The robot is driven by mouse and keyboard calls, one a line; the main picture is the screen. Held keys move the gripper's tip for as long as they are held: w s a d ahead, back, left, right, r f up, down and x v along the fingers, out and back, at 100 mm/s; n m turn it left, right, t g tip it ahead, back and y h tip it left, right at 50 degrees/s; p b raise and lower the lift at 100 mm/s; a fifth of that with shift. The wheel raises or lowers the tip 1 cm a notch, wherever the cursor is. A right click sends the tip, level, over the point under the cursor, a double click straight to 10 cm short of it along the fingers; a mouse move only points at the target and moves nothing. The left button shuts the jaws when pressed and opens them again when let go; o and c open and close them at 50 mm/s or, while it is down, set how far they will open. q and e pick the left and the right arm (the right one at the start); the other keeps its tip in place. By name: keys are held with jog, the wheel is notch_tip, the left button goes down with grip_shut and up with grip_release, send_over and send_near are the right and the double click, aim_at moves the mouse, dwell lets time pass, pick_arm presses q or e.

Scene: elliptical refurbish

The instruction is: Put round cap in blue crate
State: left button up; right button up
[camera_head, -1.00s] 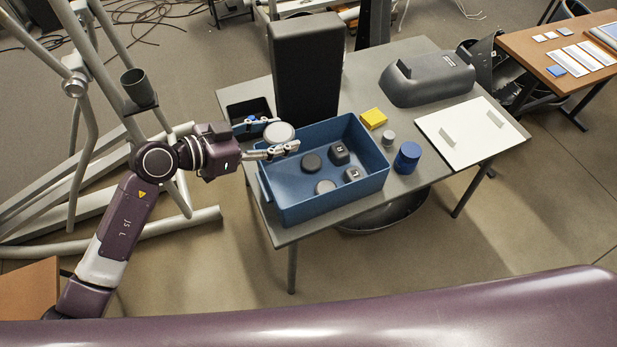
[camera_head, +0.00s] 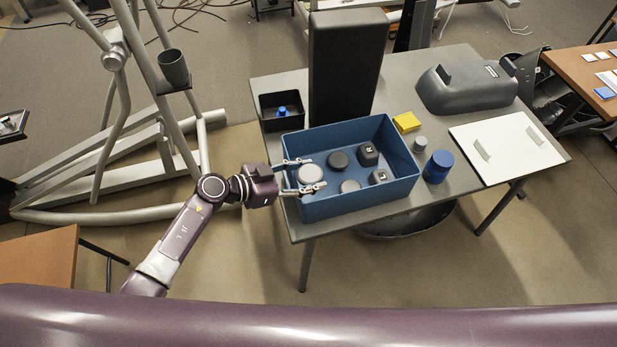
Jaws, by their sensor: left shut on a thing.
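The blue crate (camera_head: 357,200) stands on the grey table. My left gripper (camera_head: 312,174) reaches over the crate's left wall, its two fingers shut on opposite sides of a grey round cap (camera_head: 310,173). The cap is over the left end of the crate's inside; I cannot tell how far it is above the floor. In the crate lie a dark round piece (camera_head: 338,159), a grey round piece (camera_head: 350,186) and two black pieces, one marked R (camera_head: 368,152) and one with a white mark (camera_head: 379,177). My right gripper is not in view.
A tall black block (camera_head: 344,65) stands behind the crate. A small black tray (camera_head: 270,122) with a blue item is at the back left. A yellow block (camera_head: 406,122), a grey cylinder (camera_head: 420,145) and a blue cylinder (camera_head: 438,166) stand right of the crate, near a white board (camera_head: 507,145).

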pick_arm(q)
jog(key=shift+f, duration=0.95)
jog(key=o, duration=1.8)
jog(key=shift+f, duration=0.1)
jog(key=shift+a, duration=0.1)
jog(key=v, duration=0.8)
jog(key=r+v, duration=0.1)
jog(key=v, duration=0.3)
jog(key=shift+r, duration=0.15)
